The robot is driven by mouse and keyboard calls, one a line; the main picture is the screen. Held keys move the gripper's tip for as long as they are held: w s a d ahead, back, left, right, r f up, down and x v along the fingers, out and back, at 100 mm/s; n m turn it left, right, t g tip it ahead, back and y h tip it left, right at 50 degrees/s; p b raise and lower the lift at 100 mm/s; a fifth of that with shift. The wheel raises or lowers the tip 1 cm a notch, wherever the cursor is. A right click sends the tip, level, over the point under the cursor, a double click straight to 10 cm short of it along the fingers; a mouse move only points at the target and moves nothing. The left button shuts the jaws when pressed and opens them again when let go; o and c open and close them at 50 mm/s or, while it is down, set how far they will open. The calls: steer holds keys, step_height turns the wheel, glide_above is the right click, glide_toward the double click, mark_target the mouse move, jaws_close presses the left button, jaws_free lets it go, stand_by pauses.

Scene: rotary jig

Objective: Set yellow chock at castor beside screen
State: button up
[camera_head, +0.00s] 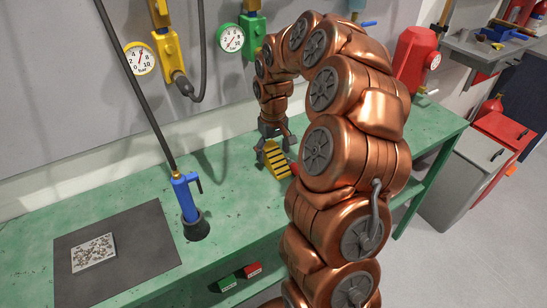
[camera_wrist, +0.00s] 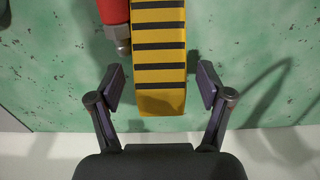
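The yellow chock (camera_head: 277,160) with black stripes lies on the green bench (camera_head: 237,205) below my gripper (camera_head: 271,143). In the wrist view the chock (camera_wrist: 159,70) runs down the middle of the picture, its near end between my fingers (camera_wrist: 161,86) as seen from above. The fingers are open, with a visible gap on each side of the chock. I cannot tell how far their tips are above the bench. Neither a castor nor a screen can be made out in these views.
A red tool with a grey end (camera_wrist: 119,22) lies against the chock's left side. A blue tool on a black base (camera_head: 188,208) stands left on the bench. A dark mat (camera_head: 140,246) holds a speckled plate. Bare bench lies between. Gauges (camera_head: 140,58) are at the back wall.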

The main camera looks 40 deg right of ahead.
jaws_close()
stand_by(0.4)
